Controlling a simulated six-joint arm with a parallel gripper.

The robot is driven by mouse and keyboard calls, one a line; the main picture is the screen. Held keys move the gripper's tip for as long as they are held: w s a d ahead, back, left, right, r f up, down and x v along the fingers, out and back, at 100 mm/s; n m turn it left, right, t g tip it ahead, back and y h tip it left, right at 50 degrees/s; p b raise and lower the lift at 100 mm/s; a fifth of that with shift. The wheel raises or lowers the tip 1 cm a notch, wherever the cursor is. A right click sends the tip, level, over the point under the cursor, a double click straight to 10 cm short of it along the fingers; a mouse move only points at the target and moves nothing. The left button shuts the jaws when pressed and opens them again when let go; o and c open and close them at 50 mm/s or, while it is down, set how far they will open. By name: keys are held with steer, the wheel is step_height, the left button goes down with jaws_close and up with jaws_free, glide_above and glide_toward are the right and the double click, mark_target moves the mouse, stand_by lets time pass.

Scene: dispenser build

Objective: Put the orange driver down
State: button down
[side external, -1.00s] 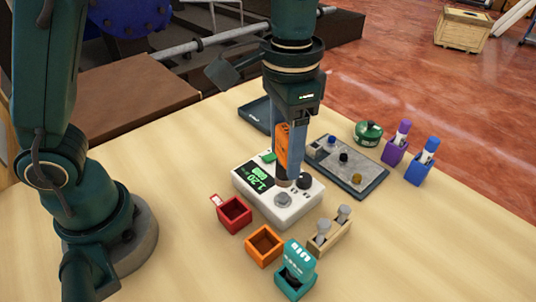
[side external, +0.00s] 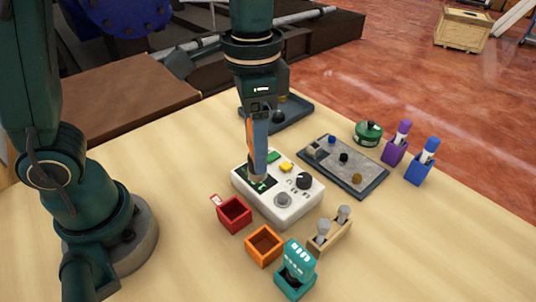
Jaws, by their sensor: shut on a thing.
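My gripper (side external: 258,172) is shut on the orange driver (side external: 249,136). It points down over the left part of the white device (side external: 262,207), in front of its display. Only a strip of the driver shows beside the fingers; its lower end is hidden, so I cannot tell whether it touches the device. An open orange box (side external: 264,258) stands on the table in front of the device and looks empty.
A red box (side external: 234,222), a teal box (side external: 293,287) with a teal tool and a beige holder (side external: 335,240) stand close by. A grey plate (side external: 365,185), a green round container (side external: 368,132), and purple (side external: 392,153) and blue (side external: 416,172) holders are right. A dark tray (side external: 300,112) lies behind.

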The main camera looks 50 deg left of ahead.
steer(key=s+a+r, duration=0.2)
steer(key=a, duration=0.2)
steer(key=shift+n, duration=0.4)
steer(key=shift+s+d+f, duration=0.45)
steer(key=shift+d+f, duration=1.35)
steer(key=shift+f, duration=0.05)
steer(key=shift+s+d+f, duration=0.4)
steer(key=shift+d+f, duration=1.4)
steer(key=shift+d, duration=0.05)
steer(key=shift+s+d+f, duration=0.45)
steer(key=shift+d+f, duration=1.35)
steer(key=shift+f, duration=0.05)
steer(key=shift+f, duration=0.1)
steer(key=c, duration=0.5)
jaws_free()
